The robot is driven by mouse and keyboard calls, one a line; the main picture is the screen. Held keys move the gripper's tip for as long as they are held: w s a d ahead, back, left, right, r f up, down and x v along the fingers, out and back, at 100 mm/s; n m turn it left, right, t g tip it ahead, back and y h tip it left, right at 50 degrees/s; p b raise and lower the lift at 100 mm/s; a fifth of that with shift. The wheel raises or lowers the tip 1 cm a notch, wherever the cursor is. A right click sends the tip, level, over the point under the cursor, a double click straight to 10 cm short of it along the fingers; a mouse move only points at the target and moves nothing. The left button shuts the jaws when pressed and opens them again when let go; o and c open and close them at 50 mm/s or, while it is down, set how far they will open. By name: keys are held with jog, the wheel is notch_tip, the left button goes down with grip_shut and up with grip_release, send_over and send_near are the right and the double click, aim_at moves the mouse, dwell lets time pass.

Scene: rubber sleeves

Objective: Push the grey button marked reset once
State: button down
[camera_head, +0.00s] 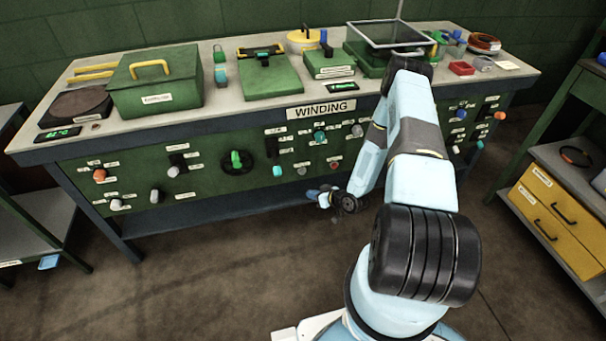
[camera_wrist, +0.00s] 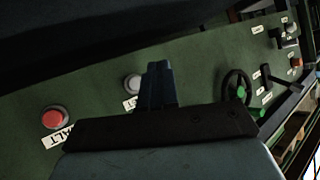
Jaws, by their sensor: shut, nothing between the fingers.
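A round grey button (camera_wrist: 132,83) sits on the green panel in the wrist view, just left of my fingertips. A white label beside it is partly hidden by my fingers, so its word cannot be read. In the head view a small grey button (camera_head: 302,170) shows low on the bench front, left of a red one. My gripper (camera_wrist: 160,68) is shut and empty, in front of the panel. In the head view my gripper (camera_head: 313,193) is just below the grey button. Whether it touches the panel cannot be told.
A red button (camera_wrist: 54,118) with a white label stands left of the grey one in the wrist view. A black handwheel (camera_wrist: 237,92) with a green knob is to the right. The WINDING bench (camera_head: 240,112) carries several other knobs and switches. The floor in front is clear.

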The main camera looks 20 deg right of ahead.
jog(key=w, duration=0.8)
jog(key=shift+w, duration=0.35)
dwell(0.4)
jog(key=shift+w, duration=0.2)
dwell(1.4)
jog(key=shift+w, duration=0.2)
jog(key=shift+w, duration=0.35)
dwell(0.7)
jog(key=shift+s, duration=0.15)
jog(key=shift+s+r, duration=0.1)
jog(key=shift+s, duration=0.5)
jog(key=shift+s, duration=0.1)
jog(key=shift+s, duration=2.45)
